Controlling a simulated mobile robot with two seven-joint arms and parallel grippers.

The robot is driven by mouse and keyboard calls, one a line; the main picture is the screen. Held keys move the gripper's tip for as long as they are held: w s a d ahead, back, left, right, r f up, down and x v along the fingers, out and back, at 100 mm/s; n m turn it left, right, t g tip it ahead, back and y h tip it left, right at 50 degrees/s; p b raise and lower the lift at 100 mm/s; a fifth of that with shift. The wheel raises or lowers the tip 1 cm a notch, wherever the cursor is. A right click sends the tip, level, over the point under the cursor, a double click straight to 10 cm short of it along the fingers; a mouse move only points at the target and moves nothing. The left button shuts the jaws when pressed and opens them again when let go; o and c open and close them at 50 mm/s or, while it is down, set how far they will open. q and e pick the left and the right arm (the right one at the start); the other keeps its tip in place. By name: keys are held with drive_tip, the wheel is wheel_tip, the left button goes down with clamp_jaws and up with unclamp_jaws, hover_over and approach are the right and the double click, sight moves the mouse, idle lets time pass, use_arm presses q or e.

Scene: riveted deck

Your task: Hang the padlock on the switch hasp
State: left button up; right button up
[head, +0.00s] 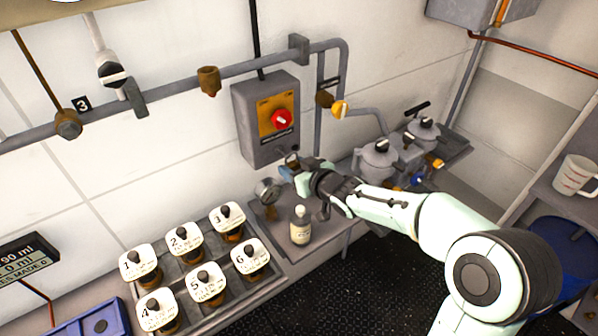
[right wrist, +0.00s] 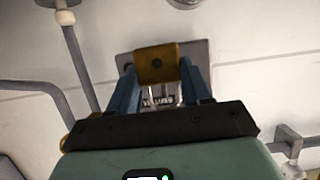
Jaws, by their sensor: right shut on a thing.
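The switch is a grey wall box (head: 252,140) with a yellow plate and a red knob (head: 282,120). My right gripper (head: 294,167) is just below the box's lower right corner. It is shut on the padlock, small and partly hidden in the head view (head: 291,158). In the right wrist view the padlock's brass body (right wrist: 157,64) shows between the blue fingers of my right gripper (right wrist: 160,84), with silvery metal bars beside it. The grey box is behind it there. I cannot make out the hasp, or whether the padlock touches it. My left gripper is not in view.
A bottle (head: 300,226) and a pressure gauge (head: 267,191) stand close below my right gripper. A tray (head: 188,273) of several numbered jars is to the left. Grey pots (head: 377,160) are to the right. Pipes run along the wall.

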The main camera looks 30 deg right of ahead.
drive_tip(key=shift+w+a, duration=0.1)
drive_tip(key=shift+w, duration=0.7)
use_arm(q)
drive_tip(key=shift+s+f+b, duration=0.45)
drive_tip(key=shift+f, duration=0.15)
use_arm(e)
drive_tip(key=shift+w+f, duration=0.55)
drive_tip(key=shift+f, duration=0.05)
drive_tip(key=o, duration=1.2)
drive_tip(key=shift+c, duration=0.2)
drive_tip(key=p, duration=0.3)
approach(294, 169)
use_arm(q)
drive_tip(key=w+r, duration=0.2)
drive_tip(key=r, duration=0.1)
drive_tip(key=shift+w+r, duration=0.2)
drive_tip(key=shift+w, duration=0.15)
use_arm(e)
drive_tip(key=shift+s+r, duration=0.25)
drive_tip(key=shift+s, duration=0.15)
